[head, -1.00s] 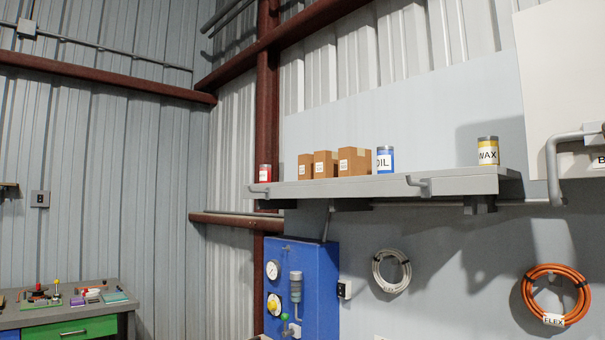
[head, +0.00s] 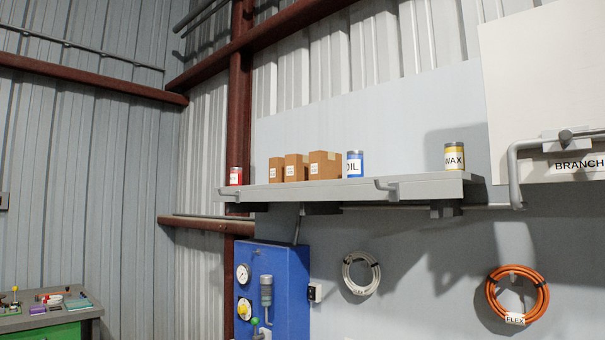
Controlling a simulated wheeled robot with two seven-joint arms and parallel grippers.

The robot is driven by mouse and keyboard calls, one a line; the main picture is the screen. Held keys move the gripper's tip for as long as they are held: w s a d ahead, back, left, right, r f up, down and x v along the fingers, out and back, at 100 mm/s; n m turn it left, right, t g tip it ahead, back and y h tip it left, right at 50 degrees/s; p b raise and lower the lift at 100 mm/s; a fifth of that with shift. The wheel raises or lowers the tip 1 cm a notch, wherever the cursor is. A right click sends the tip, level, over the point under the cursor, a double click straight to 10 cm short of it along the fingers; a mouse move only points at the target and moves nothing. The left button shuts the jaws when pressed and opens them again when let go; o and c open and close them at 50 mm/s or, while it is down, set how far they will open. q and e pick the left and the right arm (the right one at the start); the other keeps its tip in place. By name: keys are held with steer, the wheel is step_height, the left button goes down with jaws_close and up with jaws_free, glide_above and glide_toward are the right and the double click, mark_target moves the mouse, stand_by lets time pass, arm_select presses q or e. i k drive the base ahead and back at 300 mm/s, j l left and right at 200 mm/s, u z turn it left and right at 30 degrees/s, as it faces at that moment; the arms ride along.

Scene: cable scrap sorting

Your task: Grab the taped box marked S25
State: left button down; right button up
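Three brown cardboard boxes stand side by side on a grey wall shelf (head: 340,193) in the head view. The left box (head: 276,170) is the smallest, the middle box (head: 296,167) is a little larger, and the right box (head: 325,165) is the largest. Each has a white label, but the print is too small to read, so I cannot tell which is S25. Neither of my grippers shows in the view.
A red can (head: 235,177) stands left of the boxes, a blue OIL can (head: 355,164) close to their right, and a yellow WAX can (head: 454,157) farther right. A blue cabinet (head: 285,285) and cable coils (head: 517,295) are below.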

mark_target(296, 165)
steer(key=i+j+z, duration=0.25)
steer(key=j, duration=0.3)
steer(key=j+z, duration=0.25)
steer(key=j, duration=0.3)
steer(key=i+j+z, duration=0.25)
steer(key=j, duration=0.35)
steer(key=k, duration=0.1)
